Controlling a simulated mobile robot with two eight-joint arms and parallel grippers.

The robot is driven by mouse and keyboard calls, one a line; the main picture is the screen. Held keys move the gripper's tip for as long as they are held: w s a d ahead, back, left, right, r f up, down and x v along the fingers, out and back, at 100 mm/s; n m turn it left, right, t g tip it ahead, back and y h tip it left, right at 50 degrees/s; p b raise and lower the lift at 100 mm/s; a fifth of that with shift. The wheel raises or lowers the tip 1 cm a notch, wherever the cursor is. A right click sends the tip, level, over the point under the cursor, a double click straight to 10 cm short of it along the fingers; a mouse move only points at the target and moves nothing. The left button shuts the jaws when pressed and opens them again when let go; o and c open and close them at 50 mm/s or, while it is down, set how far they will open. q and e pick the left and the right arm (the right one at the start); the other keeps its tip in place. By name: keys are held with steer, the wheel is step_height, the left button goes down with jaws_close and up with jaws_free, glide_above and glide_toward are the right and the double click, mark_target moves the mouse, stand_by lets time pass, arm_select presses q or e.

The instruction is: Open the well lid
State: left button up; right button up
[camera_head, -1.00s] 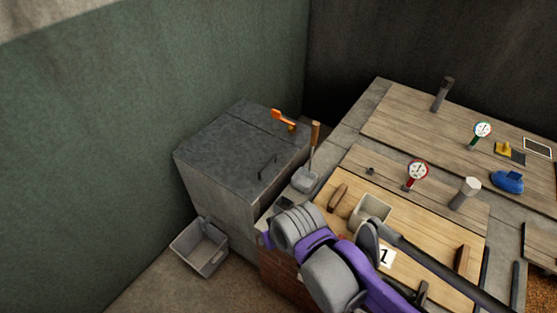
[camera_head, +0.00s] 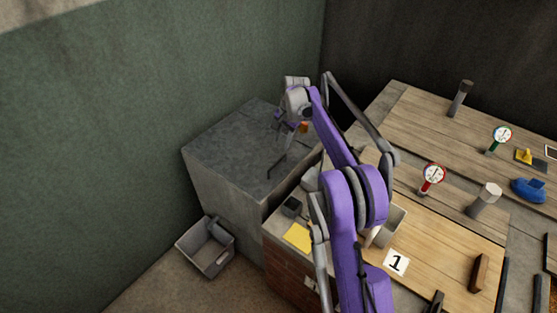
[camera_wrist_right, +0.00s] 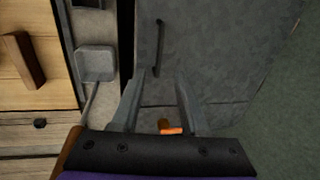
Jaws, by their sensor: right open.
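The well lid (camera_head: 222,152) is the dark grey slab on top of the grey box by the green wall, and it lies flat. Its thin dark bar handle (camera_head: 277,166) stands near the right edge; it also shows in the right wrist view (camera_wrist_right: 160,48). My right gripper (camera_head: 287,128) is above the box top. In the right wrist view the gripper (camera_wrist_right: 161,73) is open and empty, its fingers apart, with the handle just beyond the tips. An orange-handled part (camera_wrist_right: 172,130) shows between the fingers. My left gripper is not in view.
A grey bin (camera_head: 207,248) stands on the floor left of the box. The wooden-topped counter at right holds a red gauge (camera_head: 433,176), a green gauge (camera_head: 501,135) and a blue item (camera_head: 528,190). A grey shovel head (camera_wrist_right: 95,63) lies beside the lid.

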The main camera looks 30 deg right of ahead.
steer(key=f, duration=0.3)
steer(key=w+f, duration=0.1)
steer(key=f, duration=0.3)
steer(key=w+f, duration=0.1)
steer(key=f, duration=0.3)
steer(key=shift+w+a+f, duration=0.1)
steer(key=shift+w+a, duration=0.05)
steer(key=shift+c, duration=0.3)
jaws_close()
stand_by(0.8)
